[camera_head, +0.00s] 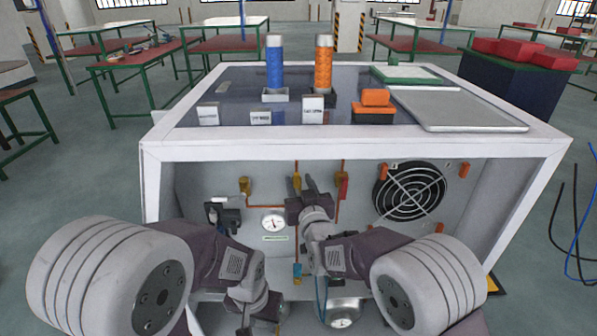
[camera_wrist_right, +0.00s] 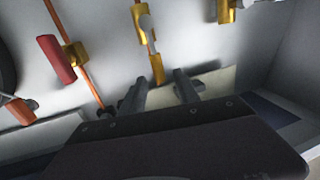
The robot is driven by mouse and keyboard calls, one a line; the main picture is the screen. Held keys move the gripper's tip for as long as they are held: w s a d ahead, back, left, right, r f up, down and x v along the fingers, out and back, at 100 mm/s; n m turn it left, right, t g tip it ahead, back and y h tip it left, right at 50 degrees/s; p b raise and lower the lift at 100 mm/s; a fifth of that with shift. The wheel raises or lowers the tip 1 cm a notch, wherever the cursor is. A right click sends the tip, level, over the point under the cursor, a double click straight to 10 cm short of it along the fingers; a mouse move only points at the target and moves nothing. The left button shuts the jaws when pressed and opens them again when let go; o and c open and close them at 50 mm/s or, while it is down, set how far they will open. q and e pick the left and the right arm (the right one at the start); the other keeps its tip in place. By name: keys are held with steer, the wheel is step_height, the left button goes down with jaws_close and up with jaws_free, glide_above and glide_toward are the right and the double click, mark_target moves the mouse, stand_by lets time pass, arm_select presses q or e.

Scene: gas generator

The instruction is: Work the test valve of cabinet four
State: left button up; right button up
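The white cabinet (camera_head: 360,146) has an open front with orange pipes and small valves on its back panel. A red-handled valve (camera_head: 342,187) sits on the right pipe; it also shows in the right wrist view (camera_wrist_right: 57,60). A brass fitting (camera_head: 297,181) is on the middle pipe, and another brass valve (camera_head: 245,186) is to the left. My right gripper (camera_head: 302,184) is inside the cabinet, fingers apart, near the middle fitting; its empty fingers (camera_wrist_right: 160,92) show below a brass piece (camera_wrist_right: 157,68). My left gripper (camera_head: 260,328) is low at the front, its fingertips unclear. I cannot tell which valve is the test valve.
A round gauge (camera_head: 273,224) and a caged fan (camera_head: 410,191) are on the back panel. A dark regulator (camera_head: 223,214) is at the left. Blue (camera_head: 274,62) and orange (camera_head: 323,64) cylinders stand on top beside a grey tray (camera_head: 458,108). The cabinet's frame surrounds the opening.

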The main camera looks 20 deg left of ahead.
steer(key=x, duration=0.6)
steer(key=shift+w+a, duration=0.1)
steer(key=shift+w, duration=0.1)
jaws_close()
stand_by(1.1)
